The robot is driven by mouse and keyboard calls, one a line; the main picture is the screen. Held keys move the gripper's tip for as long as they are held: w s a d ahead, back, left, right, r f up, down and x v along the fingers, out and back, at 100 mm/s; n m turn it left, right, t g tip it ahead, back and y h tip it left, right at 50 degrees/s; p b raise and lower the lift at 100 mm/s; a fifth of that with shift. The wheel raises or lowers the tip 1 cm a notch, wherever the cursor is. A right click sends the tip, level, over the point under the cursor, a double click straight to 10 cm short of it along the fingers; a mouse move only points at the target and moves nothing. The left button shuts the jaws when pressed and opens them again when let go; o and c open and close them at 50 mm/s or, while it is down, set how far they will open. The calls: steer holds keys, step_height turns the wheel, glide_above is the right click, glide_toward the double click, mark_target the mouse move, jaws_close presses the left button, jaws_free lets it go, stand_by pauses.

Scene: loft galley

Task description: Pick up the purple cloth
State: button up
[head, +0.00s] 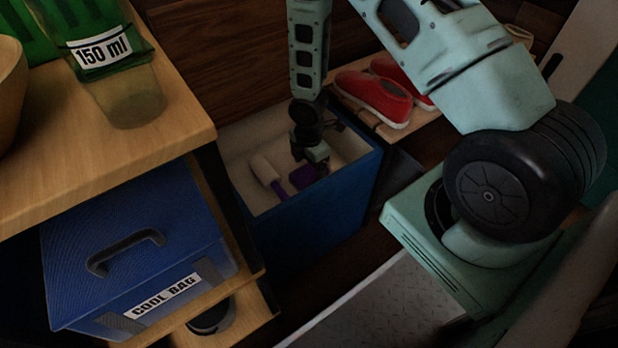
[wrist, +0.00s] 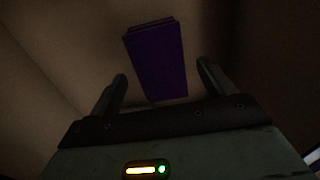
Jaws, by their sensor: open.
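The purple cloth (head: 303,177) lies inside a blue box with a pale inside (head: 318,223). In the wrist view the purple cloth (wrist: 156,62) looks like a folded rectangle, slightly tilted, beyond my fingertips. My gripper (head: 312,158) reaches down into the box, above the cloth, and hides part of it in the head view. In the wrist view my gripper (wrist: 162,82) is open, with nothing between its two fingers. The cloth's near end shows about midway between the fingers. I cannot tell the exact height of the fingers above it.
Red shoes (head: 374,95) stand on a slatted bench behind. At left are a blue cool bag (head: 140,245) and a wooden top with a green container (head: 122,85).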

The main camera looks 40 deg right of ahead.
mark_target(309, 171)
step_height(309, 171, down, 3)
steer(key=shift+b, duration=0.4)
steer(key=shift+r, duration=0.1)
steer(key=shift+c, duration=0.3)
steer(key=c, duration=1)
step_height(309, 171, up, 10)
steer(key=p, duration=0.4)
steer(key=shift+p, duration=0.3)
steer(key=shift+o, duration=0.5)
